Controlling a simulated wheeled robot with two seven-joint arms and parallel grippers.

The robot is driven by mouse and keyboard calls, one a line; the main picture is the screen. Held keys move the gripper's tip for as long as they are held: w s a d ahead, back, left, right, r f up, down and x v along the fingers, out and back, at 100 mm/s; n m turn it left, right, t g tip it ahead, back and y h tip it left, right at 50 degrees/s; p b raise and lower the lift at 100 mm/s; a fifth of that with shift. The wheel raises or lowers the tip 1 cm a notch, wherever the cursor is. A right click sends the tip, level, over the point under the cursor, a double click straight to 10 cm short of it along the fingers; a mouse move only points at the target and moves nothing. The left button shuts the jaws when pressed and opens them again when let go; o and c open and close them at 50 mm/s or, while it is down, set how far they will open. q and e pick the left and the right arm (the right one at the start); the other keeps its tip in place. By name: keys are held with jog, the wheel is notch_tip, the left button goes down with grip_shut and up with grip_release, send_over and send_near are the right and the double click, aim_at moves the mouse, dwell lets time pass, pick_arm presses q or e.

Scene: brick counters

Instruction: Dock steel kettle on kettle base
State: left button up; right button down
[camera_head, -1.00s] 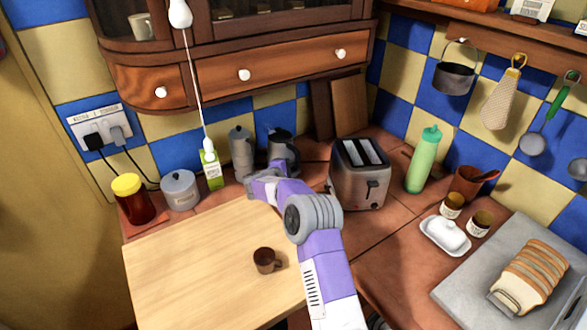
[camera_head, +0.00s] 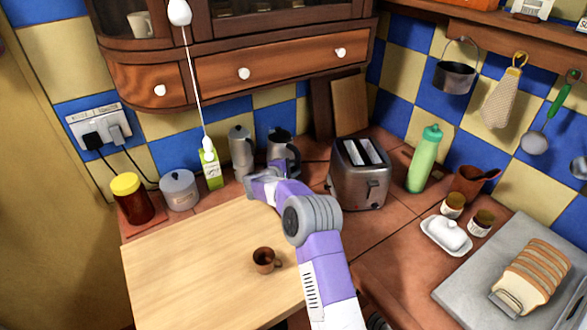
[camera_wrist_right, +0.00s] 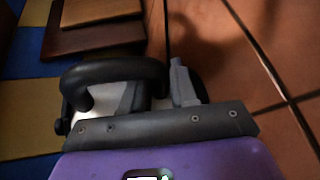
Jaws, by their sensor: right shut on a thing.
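The steel kettle (camera_head: 278,145), grey with a black handle, is upright at the back of the counter, between the moka pot and the toaster. My right gripper (camera_head: 270,178) is at the kettle's near side, shut on its handle. My purple and white right arm hides the kettle's lower part. In the right wrist view the black handle loop (camera_wrist_right: 112,69) crosses in front of the pale kettle body, with a grey finger (camera_wrist_right: 183,82) beside it. I cannot make out the kettle base, or whether the kettle touches anything below. My left gripper is not in view.
A moka pot (camera_head: 241,152) and a green-and-white carton (camera_head: 211,170) stand left of the kettle, a toaster (camera_head: 358,175) right. A wooden board (camera_head: 190,260) with a brown cup (camera_head: 264,259) lies in front. Brown boards (camera_head: 348,105) lean behind. A cabinet hangs above.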

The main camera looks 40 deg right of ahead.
jog(key=shift+f+b, duration=0.45)
jog(key=shift+b, duration=0.05)
jog(key=c, duration=1.2)
grip_release()
jog(key=shift+o, duration=0.2)
jog(key=shift+f, duration=0.2)
jog(key=shift+b+v, duration=0.55)
jog(key=shift+v, duration=2.2)
jog(key=shift+b+v, duration=0.3)
jog(key=shift+v, duration=2.55)
jog(key=shift+r, duration=0.1)
